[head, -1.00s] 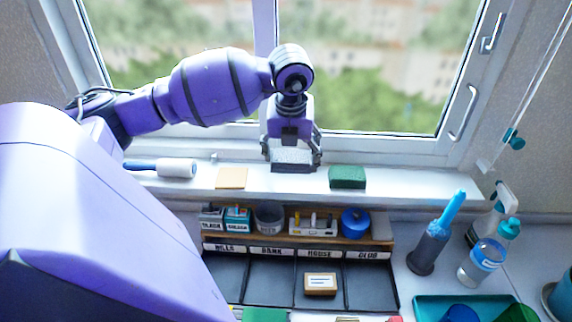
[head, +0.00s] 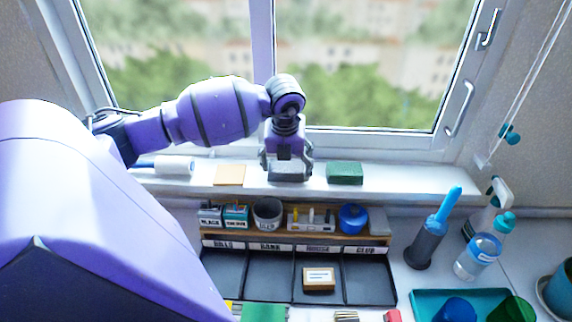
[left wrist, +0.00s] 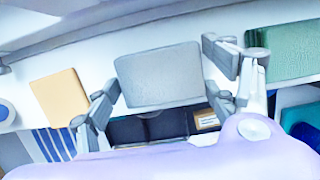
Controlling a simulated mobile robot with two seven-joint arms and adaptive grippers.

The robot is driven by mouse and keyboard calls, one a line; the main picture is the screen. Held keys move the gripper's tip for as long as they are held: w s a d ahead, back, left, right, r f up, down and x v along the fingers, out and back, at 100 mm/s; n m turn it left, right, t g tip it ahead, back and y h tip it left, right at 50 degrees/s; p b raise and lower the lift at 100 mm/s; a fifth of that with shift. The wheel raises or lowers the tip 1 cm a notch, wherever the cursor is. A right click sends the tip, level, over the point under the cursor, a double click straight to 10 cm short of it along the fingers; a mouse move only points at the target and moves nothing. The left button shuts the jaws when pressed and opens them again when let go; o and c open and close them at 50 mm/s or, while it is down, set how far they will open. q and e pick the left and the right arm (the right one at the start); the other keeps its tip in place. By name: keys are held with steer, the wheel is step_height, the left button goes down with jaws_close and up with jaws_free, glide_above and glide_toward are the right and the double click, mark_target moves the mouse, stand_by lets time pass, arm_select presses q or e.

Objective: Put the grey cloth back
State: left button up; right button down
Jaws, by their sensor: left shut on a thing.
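The grey cloth (head: 289,172) is a folded, flat grey block between the fingers of my left gripper (head: 287,165), over the window sill (head: 205,189). In the left wrist view the cloth (left wrist: 160,76) lies between the two sides of my left gripper (left wrist: 165,95). The gripper is shut on it. On the sill, a tan cloth (head: 229,175) is to its left and a dark green cloth (head: 345,173) to its right, both apart from it. I cannot tell whether the grey cloth touches the sill. My right gripper is not in view.
A white roller with a blue handle (head: 175,165) lies at the sill's left. Below the sill stand a rack (head: 260,236) of small containers and a labelled dark tray (head: 227,270). Bottles (head: 479,257) and a teal tray (head: 425,298) are at right. The window is behind.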

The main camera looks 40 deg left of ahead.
arm_select(q)
steer(key=o, duration=1.1)
steer(key=shift+f, duration=0.15)
steer(key=shift+r, duration=0.45)
steer(key=v, duration=1.1)
steer(key=shift+r, duration=0.25)
steer(key=shift+s, duration=0.1)
